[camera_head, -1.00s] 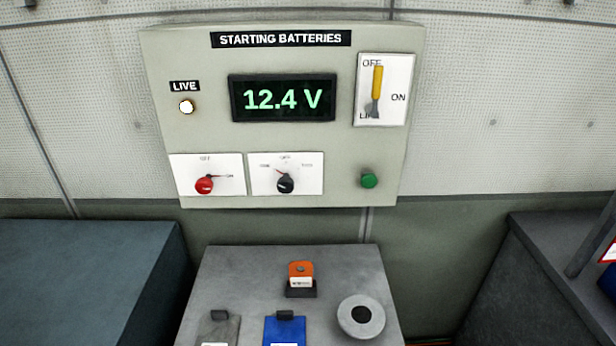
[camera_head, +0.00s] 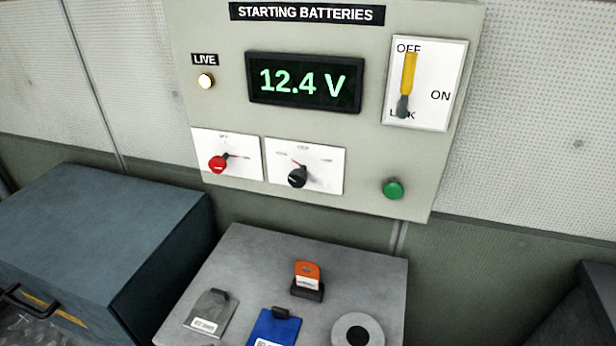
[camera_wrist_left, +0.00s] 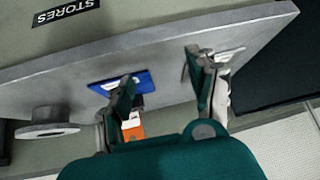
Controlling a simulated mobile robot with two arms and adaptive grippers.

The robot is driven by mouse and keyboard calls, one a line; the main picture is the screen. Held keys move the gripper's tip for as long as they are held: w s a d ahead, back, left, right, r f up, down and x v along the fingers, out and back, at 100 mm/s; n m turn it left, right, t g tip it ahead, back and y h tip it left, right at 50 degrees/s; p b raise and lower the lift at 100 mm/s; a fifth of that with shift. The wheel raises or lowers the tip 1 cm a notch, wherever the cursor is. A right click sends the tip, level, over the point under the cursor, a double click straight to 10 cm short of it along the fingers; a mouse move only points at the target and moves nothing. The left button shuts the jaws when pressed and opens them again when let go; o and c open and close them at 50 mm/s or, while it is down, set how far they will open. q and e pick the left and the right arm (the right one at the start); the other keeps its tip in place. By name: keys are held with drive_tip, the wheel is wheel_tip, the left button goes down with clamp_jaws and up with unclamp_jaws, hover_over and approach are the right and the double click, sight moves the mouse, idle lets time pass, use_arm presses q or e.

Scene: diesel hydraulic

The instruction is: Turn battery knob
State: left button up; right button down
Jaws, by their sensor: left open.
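The starting batteries panel (camera_head: 350,207) is on the wall in the head view. A red knob (camera_head: 219,164) sits on its lower left white plate, with the pointer toward the right, at ON. A black knob (camera_head: 297,177) sits on the plate beside it, with its pointer toward the upper left. The display (camera_head: 304,82) reads 12.4 V and the LIVE lamp (camera_head: 206,81) is lit. My left gripper (camera_wrist_left: 160,88) shows in the left wrist view, open, its fingers spread over the grey stand, away from the panel. Neither gripper shows in the head view.
A grey stand (camera_head: 375,275) below the panel holds an orange tag (camera_head: 307,272), a blue tag (camera_head: 272,328), a grey tag (camera_head: 210,314) and a round ring (camera_head: 338,325). A yellow-handled switch (camera_head: 408,75) and green button (camera_head: 393,189) are on the panel. A blue-grey cabinet (camera_head: 90,225) stands left.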

use_arm(q)
drive_tip(key=w+d+r+t+h, duration=0.1)
drive_tip(key=w+d+r+t, duration=0.15)
drive_tip(key=r, duration=0.45)
drive_tip(key=w+d+r+t+h, duration=0.1)
drive_tip(key=w+d+r+t, duration=0.2)
drive_tip(key=r, duration=0.4)
drive_tip(key=t+h, duration=0.3)
drive_tip(key=t, duration=0.1)
approach(296, 181)
drive_tip(key=shift+m, duration=0.4)
drive_tip(key=p+x, duration=0.3)
drive_tip(key=x, duration=0.7)
drive_tip(key=shift+w+d, duration=0.1)
drive_tip(key=shift+w, duration=0.25)
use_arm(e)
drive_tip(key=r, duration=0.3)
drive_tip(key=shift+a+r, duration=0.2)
use_arm(q)
drive_tip(key=c, duration=1.2)
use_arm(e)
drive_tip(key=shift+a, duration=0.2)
